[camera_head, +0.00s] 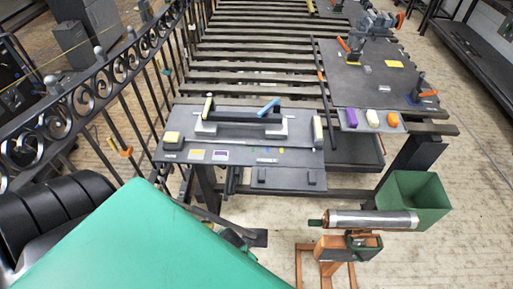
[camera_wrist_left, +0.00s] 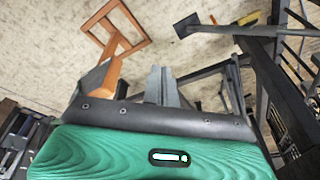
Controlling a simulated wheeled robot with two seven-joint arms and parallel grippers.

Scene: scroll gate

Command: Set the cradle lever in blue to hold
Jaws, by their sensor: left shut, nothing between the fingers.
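The cradle (camera_head: 240,128) is a dark bar on two light grey supports on the near dark bench. A blue lever (camera_head: 268,106) leans up to the right near its right end. A yellow lever (camera_head: 207,108) stands nearly upright near its left end. I cannot read which setting the blue lever is at. My left gripper (camera_wrist_left: 160,73) shows in the left wrist view, shut and empty, with floor and stand legs beyond it. It is well away from the blue lever. In the head view I cannot make out its fingertips. My right gripper is not in view.
An orange stand (camera_head: 326,250) with a metal roller (camera_head: 370,220) and a green bin (camera_head: 415,203) are at the right front. An iron railing (camera_head: 110,80) runs along the left.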

